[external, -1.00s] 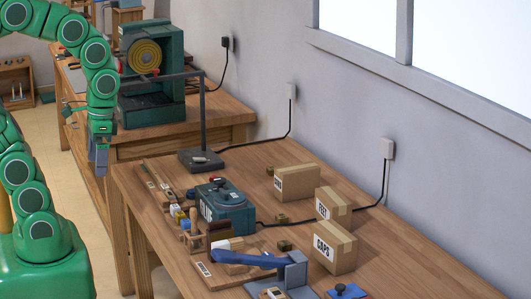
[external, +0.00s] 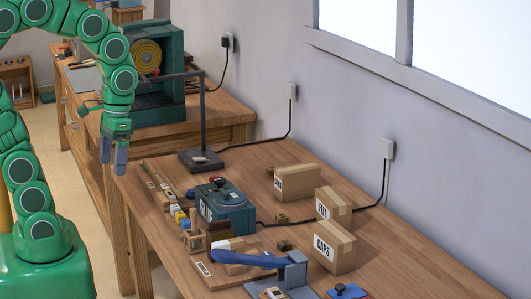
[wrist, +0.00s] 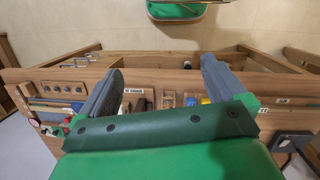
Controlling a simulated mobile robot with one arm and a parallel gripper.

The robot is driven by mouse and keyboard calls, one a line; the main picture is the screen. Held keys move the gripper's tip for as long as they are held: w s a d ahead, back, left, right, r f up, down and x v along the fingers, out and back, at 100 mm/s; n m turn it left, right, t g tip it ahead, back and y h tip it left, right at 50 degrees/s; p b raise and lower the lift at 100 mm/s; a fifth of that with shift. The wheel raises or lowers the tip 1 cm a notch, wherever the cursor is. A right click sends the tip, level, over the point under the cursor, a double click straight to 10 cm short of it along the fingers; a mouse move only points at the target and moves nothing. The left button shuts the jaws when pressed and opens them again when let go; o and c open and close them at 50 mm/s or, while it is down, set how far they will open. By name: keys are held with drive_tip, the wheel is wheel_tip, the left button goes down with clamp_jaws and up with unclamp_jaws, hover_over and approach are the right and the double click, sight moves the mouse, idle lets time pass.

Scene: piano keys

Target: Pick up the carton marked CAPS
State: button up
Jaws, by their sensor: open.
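The carton marked CAPS (external: 342,257) is a brown cardboard box with a white label. It stands upright on the wooden workbench, right of the blue-handled tool, in the external view. My gripper (external: 114,158) hangs pointing down at the bench's far left end, well away from the carton. In the wrist view my gripper (wrist: 160,72) has its two grey fingers wide apart with nothing held between them. I cannot make out the CAPS carton in the wrist view.
A teal box-shaped device (external: 228,212), a blue-handled tool (external: 245,259) and a dark post stand (external: 203,125) occupy the workbench (external: 400,277). Its front right area is mostly clear.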

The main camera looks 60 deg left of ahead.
drive_tip(key=w+d+f+n+h, duration=0.1)
drive_tip(key=w+d+n+h, duration=0.3)
drive_tip(key=w, duration=1.1)
drive_tip(key=n+t+h, duration=0.2)
drive_tip(key=n+h, duration=0.5)
drive_tip(key=n, duration=0.5)
approach(326, 224)
drive_tip(key=x, duration=0.4)
drive_tip(key=shift+w+d+f, duration=0.1)
drive_tip(key=shift+d+f, duration=0.1)
drive_tip(key=shift+w+d+f, duration=0.1)
drive_tip(key=shift+d+f, duration=0.1)
drive_tip(key=shift+d, duration=0.05)
drive_tip(key=shift+x, duration=3.65)
drive_tip(key=shift+c, duration=0.3)
drive_tip(key=c, duration=1.2)
